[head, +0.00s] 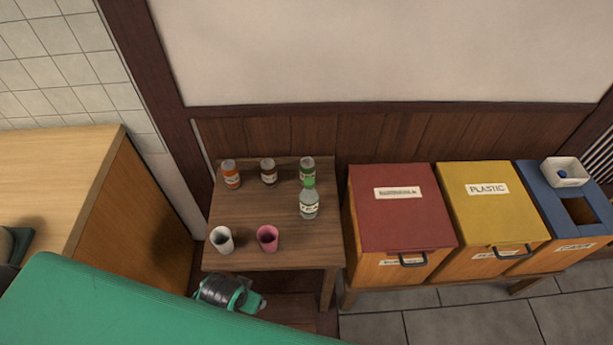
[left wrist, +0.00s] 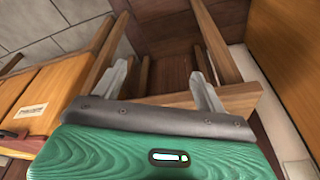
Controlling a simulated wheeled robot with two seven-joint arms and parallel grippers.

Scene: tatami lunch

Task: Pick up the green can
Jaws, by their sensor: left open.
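The green can (head: 307,166) stands upright at the back right of the small wooden table (head: 265,207) in the head view. A clear bottle (head: 309,205) with a green cap stands just in front of it and covers a bit of its lower part. My left gripper is open and empty in the left wrist view (left wrist: 160,84), with its two fingers spread apart, facing the table's legs and underframe. It is low and well away from the can. The can does not show in the left wrist view. My right gripper is in neither view.
An orange can (head: 231,175) and a dark can (head: 268,172) stand along the table's back. A white cup (head: 222,240) and a pink cup (head: 267,238) stand at the front. Red (head: 400,210) and yellow (head: 490,205) bins are on the right, a wooden counter (head: 60,170) on the left.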

